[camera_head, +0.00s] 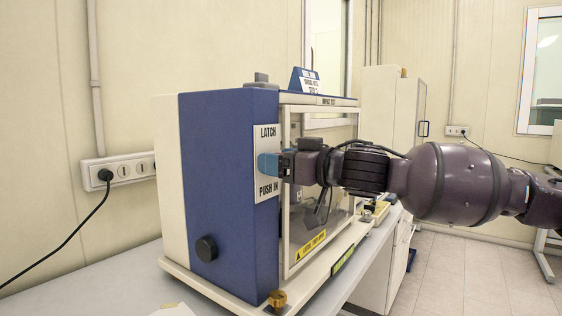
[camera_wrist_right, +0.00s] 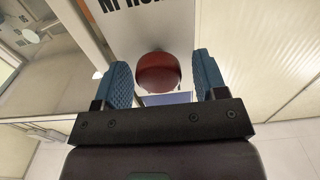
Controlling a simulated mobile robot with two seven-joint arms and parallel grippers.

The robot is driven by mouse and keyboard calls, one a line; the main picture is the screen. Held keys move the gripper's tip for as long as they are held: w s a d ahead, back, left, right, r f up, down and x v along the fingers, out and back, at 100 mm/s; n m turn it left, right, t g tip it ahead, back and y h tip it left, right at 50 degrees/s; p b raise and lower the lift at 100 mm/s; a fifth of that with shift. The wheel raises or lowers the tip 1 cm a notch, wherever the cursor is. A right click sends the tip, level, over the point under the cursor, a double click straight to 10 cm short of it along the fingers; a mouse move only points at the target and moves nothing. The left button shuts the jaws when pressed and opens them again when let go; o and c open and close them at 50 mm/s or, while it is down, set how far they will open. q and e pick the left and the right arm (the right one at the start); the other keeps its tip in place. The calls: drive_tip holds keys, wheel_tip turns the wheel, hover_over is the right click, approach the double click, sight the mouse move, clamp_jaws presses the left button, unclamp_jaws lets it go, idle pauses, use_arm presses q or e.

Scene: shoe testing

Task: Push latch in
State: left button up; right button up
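A white label plate (camera_head: 267,190) reading "LATCH" and "PUSH IN" is on the blue side of a test machine (camera_head: 225,130) in the head view. My right gripper (camera_head: 268,164) is in front of this plate, between the two lines of text. In the right wrist view a round red latch knob (camera_wrist_right: 158,73) lies between the two blue fingers of the right gripper (camera_wrist_right: 163,68). The fingers are apart, with a gap showing on each side of the knob. In the head view the knob is hidden behind the fingers. My left gripper is not in view.
The machine stands on a bench (camera_head: 110,275) against the wall. A black knob (camera_head: 206,248) and a brass foot (camera_head: 277,300) are low on the machine. A clear door (camera_head: 315,205) is beside the plate. A wall socket (camera_head: 122,170) is at the left.

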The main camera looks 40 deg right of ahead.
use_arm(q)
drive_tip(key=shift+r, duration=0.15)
use_arm(e)
drive_tip(key=shift+s, duration=0.15)
use_arm(q)
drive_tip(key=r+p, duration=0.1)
drive_tip(key=p, duration=0.1)
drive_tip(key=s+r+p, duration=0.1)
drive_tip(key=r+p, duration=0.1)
drive_tip(key=p, duration=0.1)
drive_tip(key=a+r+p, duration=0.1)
drive_tip(key=p, duration=0.1)
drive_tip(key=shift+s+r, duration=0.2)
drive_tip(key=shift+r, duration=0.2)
use_arm(e)
drive_tip(key=v, duration=1)
drive_tip(key=shift+s+d, duration=0.25)
drive_tip(key=shift+s, duration=0.05)
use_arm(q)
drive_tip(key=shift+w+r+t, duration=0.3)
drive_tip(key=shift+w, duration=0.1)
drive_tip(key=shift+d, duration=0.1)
